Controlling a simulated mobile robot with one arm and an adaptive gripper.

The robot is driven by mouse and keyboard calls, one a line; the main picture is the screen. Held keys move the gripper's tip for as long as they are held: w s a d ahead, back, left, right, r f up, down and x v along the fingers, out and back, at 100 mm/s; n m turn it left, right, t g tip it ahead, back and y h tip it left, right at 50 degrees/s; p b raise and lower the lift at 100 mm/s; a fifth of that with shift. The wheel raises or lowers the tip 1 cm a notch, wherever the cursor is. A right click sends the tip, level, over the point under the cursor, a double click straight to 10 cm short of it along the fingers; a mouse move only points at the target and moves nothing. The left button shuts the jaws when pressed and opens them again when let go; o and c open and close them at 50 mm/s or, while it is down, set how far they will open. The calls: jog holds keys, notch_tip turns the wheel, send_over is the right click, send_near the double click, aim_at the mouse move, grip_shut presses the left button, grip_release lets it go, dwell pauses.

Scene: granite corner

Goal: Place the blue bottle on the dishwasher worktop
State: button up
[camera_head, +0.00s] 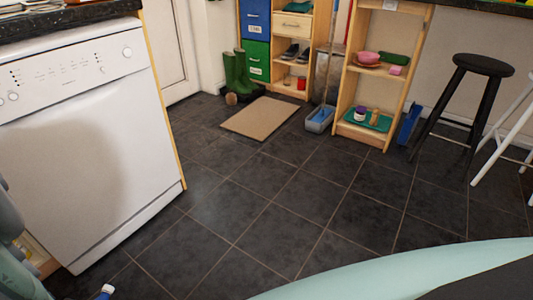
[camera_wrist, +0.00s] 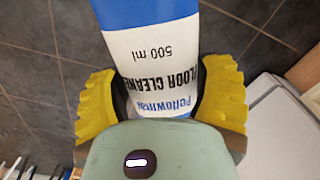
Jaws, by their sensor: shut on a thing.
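The blue bottle (camera_wrist: 150,48) is blue and white, with a label reading floor cleaner, 500 ml. My gripper (camera_wrist: 158,85) is shut on it, with a yellow finger on each side in the wrist view. In the head view only a small blue and white tip of the bottle (camera_head: 106,292) shows at the bottom edge, low in front of the dishwasher; the gripper is out of that view. The white dishwasher (camera_head: 85,150) stands at the left under a dark speckled worktop (camera_head: 60,17).
Dark floor tiles (camera_head: 270,225) lie clear in the middle. A wooden shelf (camera_head: 388,80) and a black stool (camera_head: 483,65) stand at the right.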

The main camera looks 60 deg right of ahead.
jog(key=shift+n, duration=0.3)
jog(key=w+r+p, duration=0.1)
jog(key=r+p, duration=0.1)
jog(key=r, duration=0.1)
jog(key=w+r, duration=0.1)
jog(key=r, duration=0.1)
jog(key=shift+w+a+r+p, duration=0.2)
jog(key=shift+w+a+p, duration=0.15)
jog(key=shift+p, duration=0.05)
jog(key=w+r+n+p, duration=0.1)
jog(key=w+r+p, duration=0.2)
jog(key=r, duration=0.4)
jog(key=w+a+r+n+p, duration=0.1)
jog(key=w+r+p, duration=0.2)
jog(key=r, duration=0.5)
jog(key=w+a+r+n+p, duration=0.1)
jog(key=w+r+p, duration=0.2)
jog(key=r+p, duration=0.2)
notch_tip(320, 180, up, 3)
jog(key=shift+r, duration=0.2)
jog(key=shift+r+p, duration=0.1)
jog(key=shift+p, duration=0.25)
